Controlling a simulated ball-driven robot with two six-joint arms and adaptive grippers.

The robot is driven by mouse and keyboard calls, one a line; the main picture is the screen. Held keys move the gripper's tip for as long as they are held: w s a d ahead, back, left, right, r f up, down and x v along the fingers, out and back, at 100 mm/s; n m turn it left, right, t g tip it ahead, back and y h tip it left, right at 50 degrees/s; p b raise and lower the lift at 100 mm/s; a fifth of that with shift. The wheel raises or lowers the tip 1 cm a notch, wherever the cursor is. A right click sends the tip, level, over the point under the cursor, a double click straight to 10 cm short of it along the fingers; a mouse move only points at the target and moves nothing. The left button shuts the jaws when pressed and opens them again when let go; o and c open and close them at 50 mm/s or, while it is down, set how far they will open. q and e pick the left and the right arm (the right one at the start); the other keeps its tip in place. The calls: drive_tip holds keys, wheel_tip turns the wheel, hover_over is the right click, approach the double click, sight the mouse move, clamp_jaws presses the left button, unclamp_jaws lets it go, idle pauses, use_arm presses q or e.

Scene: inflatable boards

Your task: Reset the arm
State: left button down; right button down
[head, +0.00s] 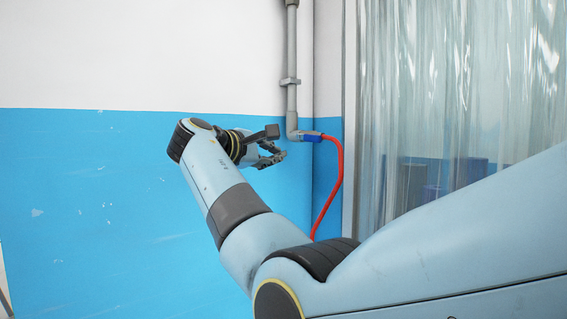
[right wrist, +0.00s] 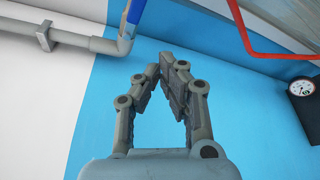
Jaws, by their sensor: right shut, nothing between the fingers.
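My right arm (head: 228,200) stretches across the head view from the lower right, bent at the elbow. My right gripper (head: 284,154) is at its far end, in front of the blue and white wall and close in the picture to the pipe's blue fitting. In the right wrist view the gripper (right wrist: 165,66) has its fingertips together, with nothing between them. My left gripper is not in view.
A grey pipe (head: 292,75) runs down the wall to a blue fitting (head: 311,137) with a red hose (head: 339,180). A clear strip curtain (head: 440,80) hangs at the right.

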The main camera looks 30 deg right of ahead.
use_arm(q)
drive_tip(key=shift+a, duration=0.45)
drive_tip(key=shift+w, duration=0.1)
